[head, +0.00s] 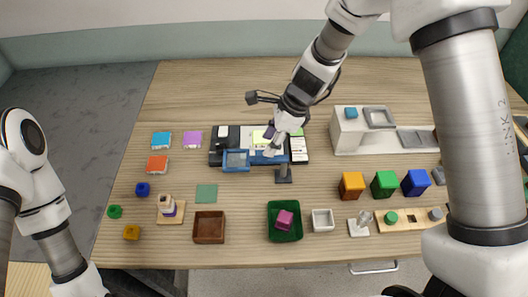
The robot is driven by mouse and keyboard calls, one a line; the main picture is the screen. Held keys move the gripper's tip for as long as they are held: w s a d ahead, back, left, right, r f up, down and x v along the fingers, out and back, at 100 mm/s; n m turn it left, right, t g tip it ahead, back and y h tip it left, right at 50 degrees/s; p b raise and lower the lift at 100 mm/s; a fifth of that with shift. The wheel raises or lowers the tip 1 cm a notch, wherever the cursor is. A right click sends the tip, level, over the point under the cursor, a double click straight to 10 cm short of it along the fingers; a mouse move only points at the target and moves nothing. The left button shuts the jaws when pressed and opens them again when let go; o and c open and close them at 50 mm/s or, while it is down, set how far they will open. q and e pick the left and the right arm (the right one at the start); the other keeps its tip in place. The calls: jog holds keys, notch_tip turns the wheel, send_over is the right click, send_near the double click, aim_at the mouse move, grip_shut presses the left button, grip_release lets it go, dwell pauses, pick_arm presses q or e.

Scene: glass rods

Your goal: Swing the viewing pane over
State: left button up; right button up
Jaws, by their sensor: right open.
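A blue-framed pane (236,161) lies at the front left of a dark-based station (216,156) in the middle of the table. A blue bar (264,160) runs to the right from it along the station's front. My right gripper (271,142) reaches down from the upper right over the middle of the station. It is open, and its fingers are close above the station and partly cover it. I cannot tell whether they touch anything. My left arm shows at the left edge, but its gripper is outside the view.
A small dark stand (283,176) is just in front of the station. A white box (347,133) stands to its right, with orange (352,185), green (385,184) and blue (415,183) blocks nearer. A green tray (285,236) and brown tray (209,229) are at the front. The back left of the table is clear.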

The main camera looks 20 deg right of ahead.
aim_at(256, 157)
jog(key=x, duration=0.4)
jog(key=shift+s+a, duration=0.1)
jog(key=shift+f, duration=0.15)
grip_shut()
